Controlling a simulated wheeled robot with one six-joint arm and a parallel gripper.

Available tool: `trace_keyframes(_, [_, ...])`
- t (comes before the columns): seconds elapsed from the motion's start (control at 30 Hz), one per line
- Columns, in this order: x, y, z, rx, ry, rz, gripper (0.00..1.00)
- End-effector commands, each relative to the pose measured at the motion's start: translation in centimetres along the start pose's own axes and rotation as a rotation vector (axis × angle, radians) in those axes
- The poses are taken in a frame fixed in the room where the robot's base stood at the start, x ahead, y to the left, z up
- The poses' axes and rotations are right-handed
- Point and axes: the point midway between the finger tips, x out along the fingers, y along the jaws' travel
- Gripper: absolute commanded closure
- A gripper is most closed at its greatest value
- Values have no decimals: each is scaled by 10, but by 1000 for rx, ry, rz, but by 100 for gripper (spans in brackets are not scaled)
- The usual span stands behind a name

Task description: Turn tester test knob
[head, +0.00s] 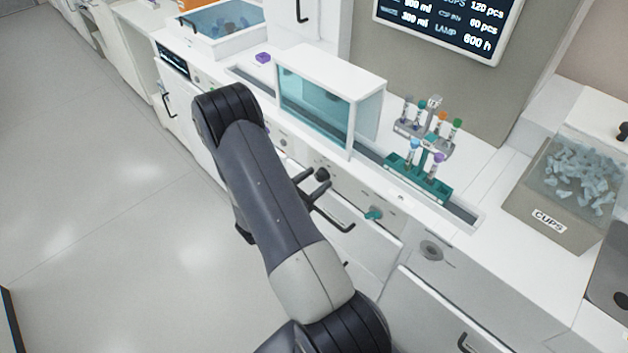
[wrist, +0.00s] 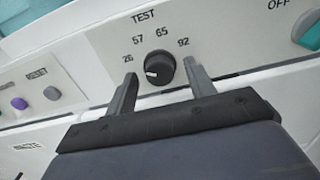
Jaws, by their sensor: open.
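The test knob (wrist: 158,70) is a round black dial under the word TEST in the wrist view. Its white mark points to the lower left, towards the 26; the labels 26, 57, 65 and 92 curve above it. My gripper (wrist: 164,82) is open, with one finger on each side of the knob. I cannot tell whether either finger touches it. In the head view the knob (head: 322,174) shows as a small dark round on the front panel, with my gripper (head: 312,183) right at it. The tester panel (wrist: 232,40) is pale grey.
A teal switch (wrist: 308,32) marked OFF is right of the knob, also seen in the head view (head: 373,213). Above the panel stand a glass-fronted box (head: 318,100) and a tube rack (head: 418,178).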

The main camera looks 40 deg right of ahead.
Motion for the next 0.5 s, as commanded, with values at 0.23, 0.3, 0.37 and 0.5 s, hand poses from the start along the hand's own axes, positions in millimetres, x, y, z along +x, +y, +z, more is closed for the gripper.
trace_keyframes(0.23, [0,0,0,0,0,0,59])
trace_keyframes(0.3, [0,0,0,0,0,0,65])
trace_keyframes(0.37, [0,0,0,0,0,0,70])
trace_keyframes(0.5, [0,0,0,0,0,0,81])
